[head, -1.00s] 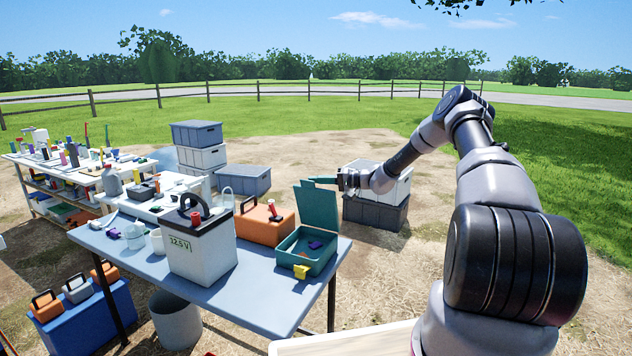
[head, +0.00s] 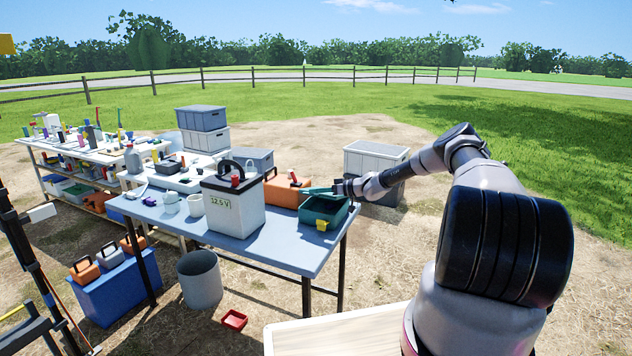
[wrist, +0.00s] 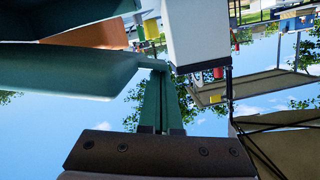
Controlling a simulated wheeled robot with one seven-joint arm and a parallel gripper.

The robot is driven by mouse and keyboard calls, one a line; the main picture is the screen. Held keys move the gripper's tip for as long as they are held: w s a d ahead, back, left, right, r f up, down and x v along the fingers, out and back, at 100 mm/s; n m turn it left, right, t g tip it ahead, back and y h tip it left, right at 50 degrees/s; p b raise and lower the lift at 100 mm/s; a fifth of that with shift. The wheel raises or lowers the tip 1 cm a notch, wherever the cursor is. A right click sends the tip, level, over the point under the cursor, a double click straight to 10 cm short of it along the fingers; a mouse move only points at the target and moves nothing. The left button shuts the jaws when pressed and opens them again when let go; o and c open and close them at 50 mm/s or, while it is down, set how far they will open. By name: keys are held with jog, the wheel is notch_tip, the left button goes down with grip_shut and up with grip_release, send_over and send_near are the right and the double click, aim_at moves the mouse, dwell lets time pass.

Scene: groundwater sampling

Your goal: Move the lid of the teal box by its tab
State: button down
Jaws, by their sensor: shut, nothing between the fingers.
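The teal box (head: 326,214) stands at the right end of the blue-grey table, with a yellow latch (head: 322,225) on its front. Its lid is tilted low over the box and is hard to separate from my fingers in the head view. In the wrist view the lid (wrist: 65,70) is a broad teal panel at left, apart from the box at upper left. My gripper (head: 326,190) is at the box's far right side. Its green fingers (wrist: 157,90) are shut and empty, their tips at or very near the lid's edge; contact is unclear.
A white battery-like case (head: 233,205) stands left of the box, and an orange case (head: 284,190) behind it. Cups (head: 171,202) stand farther left. A grey bin (head: 200,280) and a red tray (head: 234,320) are on the ground. Stacked crates (head: 375,158) stand behind my forearm.

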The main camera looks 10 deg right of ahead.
jog(key=shift+n, duration=0.3)
jog(key=shift+s+a+f, duration=0.2)
jog(key=shift+s+f, duration=0.1)
jog(key=shift+f, duration=0.9)
jog(key=shift+s+a+f, duration=0.25)
jog(key=shift+f, duration=0.95)
jog(key=shift+s+a+f, duration=0.2)
jog(key=shift+s+f, duration=0.1)
jog(key=shift+f, duration=1)
